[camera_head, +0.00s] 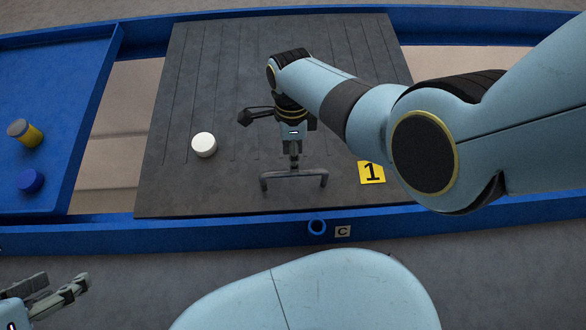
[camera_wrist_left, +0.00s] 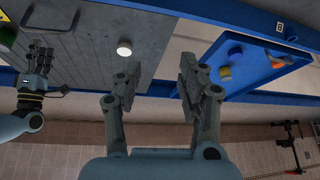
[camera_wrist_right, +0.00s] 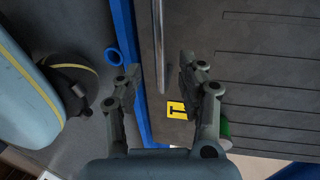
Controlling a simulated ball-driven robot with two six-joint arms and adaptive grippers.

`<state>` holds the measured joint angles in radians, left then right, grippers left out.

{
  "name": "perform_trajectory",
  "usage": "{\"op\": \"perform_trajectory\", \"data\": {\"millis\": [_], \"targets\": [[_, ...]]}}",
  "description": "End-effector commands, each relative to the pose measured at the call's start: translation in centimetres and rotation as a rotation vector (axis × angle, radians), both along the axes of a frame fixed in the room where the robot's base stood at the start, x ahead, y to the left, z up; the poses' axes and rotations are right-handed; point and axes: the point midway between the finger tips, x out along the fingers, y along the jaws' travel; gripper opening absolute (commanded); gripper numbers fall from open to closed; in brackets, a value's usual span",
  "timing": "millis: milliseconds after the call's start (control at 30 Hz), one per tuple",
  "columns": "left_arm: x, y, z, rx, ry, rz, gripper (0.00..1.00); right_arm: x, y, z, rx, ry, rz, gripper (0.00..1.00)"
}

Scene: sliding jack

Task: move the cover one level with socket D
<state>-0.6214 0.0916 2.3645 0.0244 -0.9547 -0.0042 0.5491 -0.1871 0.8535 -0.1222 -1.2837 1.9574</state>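Cover one (camera_head: 215,85) is a dark grey grooved plate with a yellow "1" label (camera_head: 371,173) and a grey bar handle (camera_head: 294,176) near its front edge. My right gripper (camera_head: 293,160) is over the handle. In the right wrist view its fingers (camera_wrist_right: 157,70) are apart, with the handle bar (camera_wrist_right: 160,45) showing between them; I cannot tell if either touches it. My left gripper (camera_head: 66,281) is open and empty, away from the cover at the lower left. A blue ring socket (camera_head: 317,227) with a "C" label (camera_head: 343,231) is on the front rail. No "D" label is legible.
A white round piece (camera_head: 204,145) sits on the cover. A blue tray (camera_head: 70,75) at the left bears a yellow cylinder (camera_head: 27,133) and a blue one (camera_head: 31,181). A blue rail (camera_head: 180,234) runs along the front. A beige strip (camera_head: 115,150) lies between tray and cover.

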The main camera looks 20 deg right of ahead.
Motion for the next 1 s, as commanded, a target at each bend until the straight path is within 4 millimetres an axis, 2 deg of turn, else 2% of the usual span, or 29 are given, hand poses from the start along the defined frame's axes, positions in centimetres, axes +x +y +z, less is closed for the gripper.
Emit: {"op": "perform_trajectory", "data": {"millis": [33,100,367,600,967,1000], "targets": [[-0.1,0.0,-1.1,0.000,-0.023,0.001,0.40,-0.3,0.0,-1.0,0.000,0.004,0.000,0.40],[0.2,0.0,-1.9,-0.001,-0.072,0.001,0.40,-0.4,0.1,-1.7,0.000,0.004,0.000,0.40],[0.5,-0.1,-4.1,-0.004,-0.246,-0.006,0.40,-0.8,0.2,-4.0,0.001,0.002,0.000,0.40],[0.4,-0.2,-4.6,-0.007,-0.343,-0.013,0.40,-1.0,0.3,-5.0,0.000,0.000,0.001,0.40],[0.5,-0.2,-4.5,-0.008,-0.365,-0.014,0.40,-0.9,0.3,-5.1,0.001,-0.001,0.001,0.40],[0.5,-0.2,-4.5,-0.008,-0.365,-0.014,0.40,-0.9,0.3,-5.1,0.001,-0.001,0.001,0.36]]}}
